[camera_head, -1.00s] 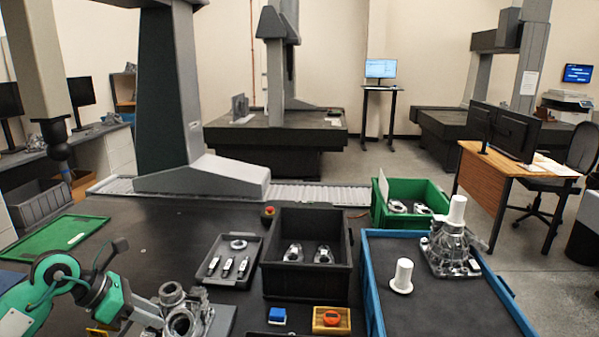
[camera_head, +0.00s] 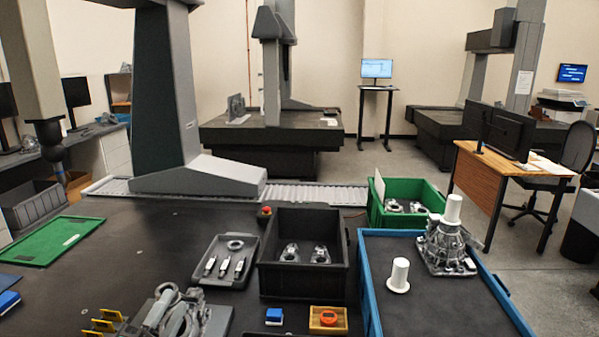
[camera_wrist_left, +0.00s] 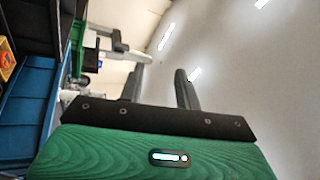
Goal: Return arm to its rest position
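My left arm no longer shows in the head view. In the left wrist view my left gripper (camera_wrist_left: 158,80) points up toward the ceiling. Its two dark fingers stand apart with nothing seen between them, above the black mount and green wrist housing. My right gripper is in neither view.
The dark bench holds a grey metal casting (camera_head: 180,318), a small tray of parts (camera_head: 226,284), a black bin (camera_head: 304,278) and a green mat (camera_head: 48,241). A blue-rimmed tray (camera_head: 367,290) with a white-topped housing (camera_head: 446,249) stands at right. The bench's left middle is clear.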

